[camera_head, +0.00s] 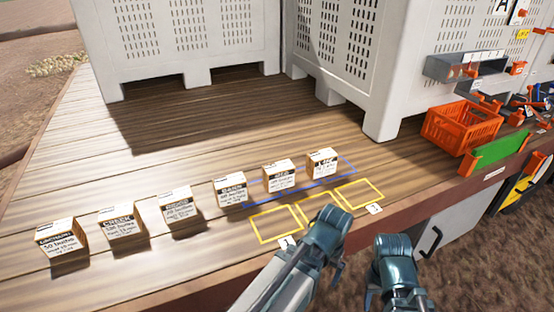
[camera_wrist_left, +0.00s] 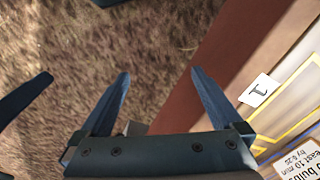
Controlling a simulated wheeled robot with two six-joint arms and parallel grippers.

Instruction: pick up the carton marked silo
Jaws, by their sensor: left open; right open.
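A row of small cartons with printed labels stands on the wooden deck in the head view. The fifth from the left (camera_head: 280,174) has a short heading that could be silo, but it is too blurred to be sure. My left gripper (camera_head: 329,232) is above the deck's front edge, in front of and to the right of that carton, and apart from it. In the left wrist view its fingers (camera_wrist_left: 161,72) are spread and empty. My right gripper (camera_head: 399,275) is open, past the front edge over the ground. Its fingertips are hidden in the head view.
Yellow outlined squares (camera_head: 278,223) and a blue outline (camera_head: 345,165) mark the deck (camera_head: 120,175). Several other cartons, one headed creek (camera_head: 122,226), stand to the left. Large white bins (camera_head: 190,40) stand behind. An orange crate (camera_head: 462,127) and a green-faced tray (camera_head: 497,150) are at right.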

